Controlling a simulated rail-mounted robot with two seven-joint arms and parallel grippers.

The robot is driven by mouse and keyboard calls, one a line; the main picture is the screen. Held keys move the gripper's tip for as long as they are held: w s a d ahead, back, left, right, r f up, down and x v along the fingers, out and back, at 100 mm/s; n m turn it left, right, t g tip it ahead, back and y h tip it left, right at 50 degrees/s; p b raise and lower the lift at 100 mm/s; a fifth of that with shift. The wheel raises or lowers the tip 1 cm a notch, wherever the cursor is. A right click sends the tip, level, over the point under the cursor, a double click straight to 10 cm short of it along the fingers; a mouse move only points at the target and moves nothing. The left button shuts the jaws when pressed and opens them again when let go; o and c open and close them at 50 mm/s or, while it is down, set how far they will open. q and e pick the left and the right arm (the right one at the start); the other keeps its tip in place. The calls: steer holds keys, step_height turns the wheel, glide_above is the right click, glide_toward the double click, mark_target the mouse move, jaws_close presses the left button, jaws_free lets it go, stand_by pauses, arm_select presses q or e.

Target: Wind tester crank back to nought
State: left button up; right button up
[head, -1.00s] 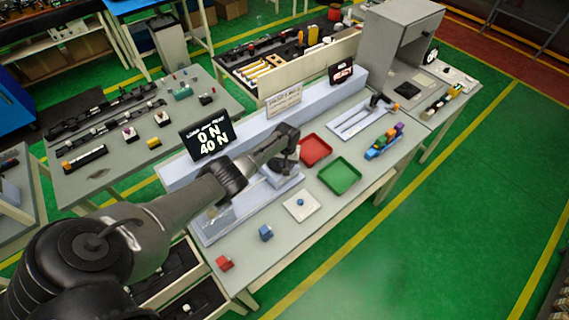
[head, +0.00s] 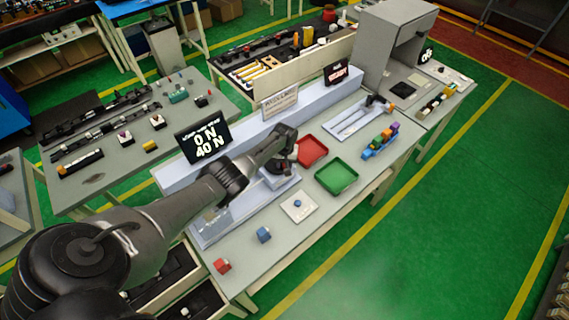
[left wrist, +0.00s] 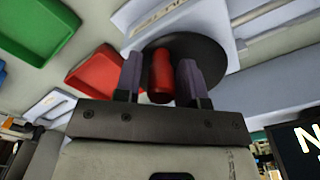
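The tester (head: 222,215) is a pale blue unit on the bench, with a dark round crank disc (left wrist: 205,52) at its right end. The crank has a red upright handle (left wrist: 160,78). My left gripper (left wrist: 160,75) is at the crank, with one finger on each side of the red handle. A thin gap seems to show on the handle's left side, so I cannot tell whether the fingers press on it. In the head view the wrist mostly hides the crank. The black display (head: 204,139) reads 0 N and 40 N. My right gripper is not in view.
A red tray (head: 311,151) and a green tray (head: 337,177) lie right of the crank. A white plate (head: 299,207) with a blue piece, a blue block (head: 263,235) and a red block (head: 222,266) lie along the front edge. A grey cabinet (head: 385,45) stands at the far end.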

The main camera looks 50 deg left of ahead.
arm_select(q)
steer(key=shift+o, duration=1)
steer(key=shift+r+p, duration=0.35)
steer(key=shift+r, duration=0.15)
step_height(320, 180, up, 13)
steer(key=p, duration=0.1)
steer(key=shift+p, duration=0.4)
steer(key=shift+f, duration=0.1)
